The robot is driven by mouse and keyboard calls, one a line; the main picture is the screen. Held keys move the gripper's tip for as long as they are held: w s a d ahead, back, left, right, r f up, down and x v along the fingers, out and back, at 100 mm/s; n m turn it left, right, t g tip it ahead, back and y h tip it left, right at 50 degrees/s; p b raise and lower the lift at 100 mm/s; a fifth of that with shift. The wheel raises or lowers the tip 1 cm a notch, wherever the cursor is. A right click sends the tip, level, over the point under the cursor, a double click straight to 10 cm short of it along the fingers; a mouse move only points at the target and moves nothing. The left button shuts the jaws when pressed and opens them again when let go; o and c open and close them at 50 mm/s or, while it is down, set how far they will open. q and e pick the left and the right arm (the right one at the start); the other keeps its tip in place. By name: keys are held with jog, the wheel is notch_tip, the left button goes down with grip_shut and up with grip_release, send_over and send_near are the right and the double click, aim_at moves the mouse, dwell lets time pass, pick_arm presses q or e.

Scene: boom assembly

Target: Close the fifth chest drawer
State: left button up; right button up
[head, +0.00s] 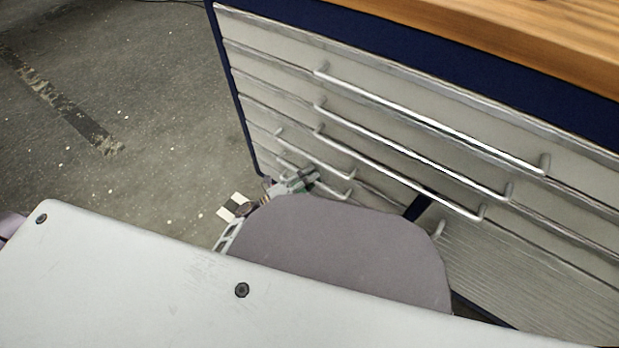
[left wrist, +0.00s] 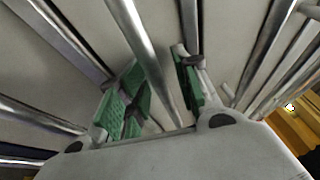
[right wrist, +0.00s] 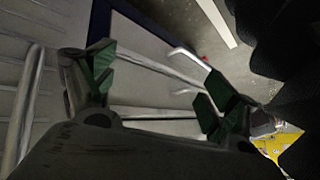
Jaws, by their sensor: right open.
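The drawer chest (head: 420,72) has pale fronts in a dark blue frame, with long bar handles on its upper three drawers. Two shorter handles sit low at the left; the lower one (head: 343,192), likely the fifth drawer's, is partly hidden by my left gripper (head: 304,181). I cannot tell how far that drawer stands out. In the left wrist view, the left gripper (left wrist: 158,92) has green pads apart, with a metal handle bar (left wrist: 142,50) passing between them. My right gripper (right wrist: 160,92) is open and empty before the chest fronts; the head view does not show it clearly.
A wooden worktop (head: 500,30) covers the chest. The concrete floor (head: 130,90) to its left is open, with a dark stripe on it. A ribbed pale panel (head: 530,270) fills the chest's lower right. In the right wrist view, something yellow (right wrist: 278,145) lies at the right edge.

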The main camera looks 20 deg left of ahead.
pick_arm(q)
jog(key=v, duration=1.2)
pick_arm(e)
jog(key=shift+s+f, duration=0.15)
jog(key=shift+s, duration=0.1)
pick_arm(q)
jog(key=shift+f, duration=0.1)
dwell(0.6)
